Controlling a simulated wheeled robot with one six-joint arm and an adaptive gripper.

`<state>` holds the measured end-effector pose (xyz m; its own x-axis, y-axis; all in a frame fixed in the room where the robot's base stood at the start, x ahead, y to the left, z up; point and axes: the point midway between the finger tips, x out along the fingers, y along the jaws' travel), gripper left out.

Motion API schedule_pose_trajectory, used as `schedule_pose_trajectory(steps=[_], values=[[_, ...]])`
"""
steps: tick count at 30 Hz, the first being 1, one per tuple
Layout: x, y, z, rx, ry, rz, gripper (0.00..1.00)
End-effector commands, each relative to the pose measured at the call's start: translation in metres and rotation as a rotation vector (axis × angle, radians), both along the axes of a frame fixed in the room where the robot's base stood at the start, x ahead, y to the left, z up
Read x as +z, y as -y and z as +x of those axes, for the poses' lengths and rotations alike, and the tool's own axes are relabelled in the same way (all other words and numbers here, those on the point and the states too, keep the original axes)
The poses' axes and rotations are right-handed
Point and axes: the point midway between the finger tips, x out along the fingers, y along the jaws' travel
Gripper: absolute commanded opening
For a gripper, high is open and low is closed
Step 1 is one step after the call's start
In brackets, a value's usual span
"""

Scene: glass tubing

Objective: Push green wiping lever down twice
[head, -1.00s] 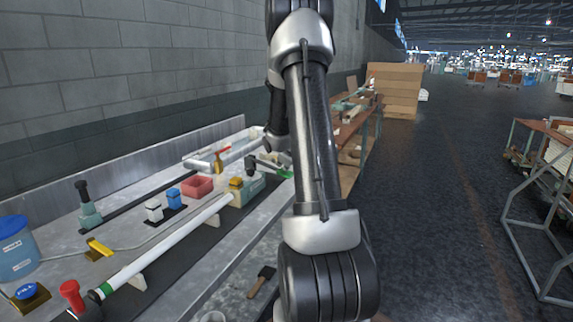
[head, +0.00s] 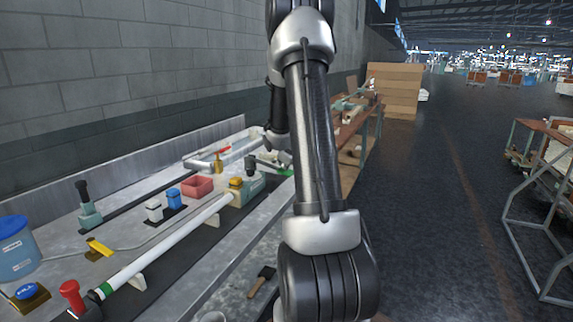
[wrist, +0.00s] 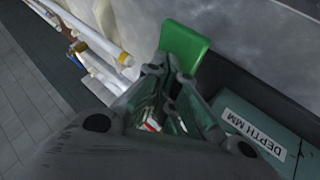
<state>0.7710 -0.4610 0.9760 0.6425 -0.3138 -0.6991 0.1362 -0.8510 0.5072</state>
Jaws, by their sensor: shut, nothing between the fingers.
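The green wiping lever (wrist: 186,46) shows in the wrist view as a flat green paddle just beyond my fingertips. My gripper (wrist: 168,68) is shut and empty, its tips at the paddle's lower edge; I cannot tell whether they touch. In the head view a small part of the green lever (head: 286,172) shows at the far end of the bench, beside the green housing, partly hidden by my arm. My gripper's fingers are hard to make out there.
A green block labelled "DEPTH MM" (wrist: 262,138) lies right of my fingers. On the bench are a white tube (head: 165,245), a red tray (head: 197,186), a red-handled valve (head: 218,160) and a blue container (head: 17,250). A hammer (head: 262,281) lies at the front.

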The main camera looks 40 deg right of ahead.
Motion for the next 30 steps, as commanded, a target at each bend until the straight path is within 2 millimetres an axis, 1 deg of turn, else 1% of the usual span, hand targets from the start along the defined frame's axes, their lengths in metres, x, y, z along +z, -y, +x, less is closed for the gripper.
schedule_pose_trajectory(steps=[21, 30], values=[[0.042, 0.0, 0.0, 0.001, 0.0, -0.001, 0.0], [0.045, 0.0, 0.0, 0.001, 0.0, -0.001, 0.0]])
